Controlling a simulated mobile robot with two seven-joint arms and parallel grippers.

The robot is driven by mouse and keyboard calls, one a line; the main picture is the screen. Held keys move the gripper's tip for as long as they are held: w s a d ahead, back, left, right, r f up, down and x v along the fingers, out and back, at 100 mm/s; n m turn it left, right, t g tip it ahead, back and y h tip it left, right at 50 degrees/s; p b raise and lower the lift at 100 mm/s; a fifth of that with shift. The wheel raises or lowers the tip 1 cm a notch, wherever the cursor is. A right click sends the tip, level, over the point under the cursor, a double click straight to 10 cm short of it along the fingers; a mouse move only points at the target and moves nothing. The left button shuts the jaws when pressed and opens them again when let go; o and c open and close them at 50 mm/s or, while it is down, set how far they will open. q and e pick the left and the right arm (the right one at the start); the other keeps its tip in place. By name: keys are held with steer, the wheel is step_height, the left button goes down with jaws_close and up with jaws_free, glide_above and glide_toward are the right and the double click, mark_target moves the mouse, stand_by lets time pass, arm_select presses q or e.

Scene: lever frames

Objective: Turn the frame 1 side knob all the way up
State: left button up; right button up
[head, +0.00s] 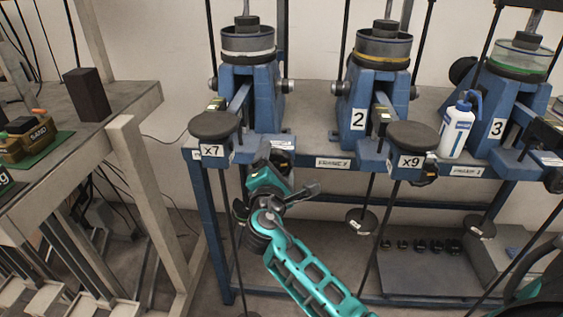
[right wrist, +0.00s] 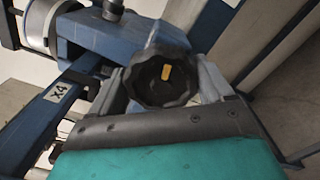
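Frame 1 (head: 262,103) is the leftmost blue lever frame in the head view, with a plate labelled x7 (head: 213,126). Its side knob shows in the right wrist view as a black lobed knob (right wrist: 158,78) with a yellow mark, close in front of the gripper. My right gripper (head: 290,178) is below and right of that plate, near the bench front. In the right wrist view its two grey fingers (right wrist: 162,92) stand on either side of the knob. I cannot tell whether they press on it. My left gripper is not in view.
Frame 2 (head: 358,120) and frame 3 (head: 497,127) stand to the right on the same bench. A white bottle (head: 456,130) stands between them. A hanging weight (head: 361,221) is below the bench. A separate table (head: 130,100) is at the left.

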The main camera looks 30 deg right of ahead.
steer(key=shift+o, duration=0.7)
steer(key=shift+d+f, duration=0.2)
steer(key=shift+f, duration=0.1)
steer(key=shift+o, duration=0.6)
steer(key=shift+a+r, duration=0.1)
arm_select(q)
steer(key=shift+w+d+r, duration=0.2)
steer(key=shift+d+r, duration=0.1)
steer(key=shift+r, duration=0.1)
arm_select(e)
steer(key=shift+w, duration=0.1)
steer(key=shift+a+r, duration=0.1)
steer(key=shift+s+a, duration=0.2)
steer(key=shift+s, duration=0.15)
arm_select(q)
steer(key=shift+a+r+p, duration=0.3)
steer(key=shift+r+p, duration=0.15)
steer(key=shift+p, duration=0.2)
arm_select(e)
steer(key=shift+v, duration=2.6)
steer(key=shift+o, duration=0.4)
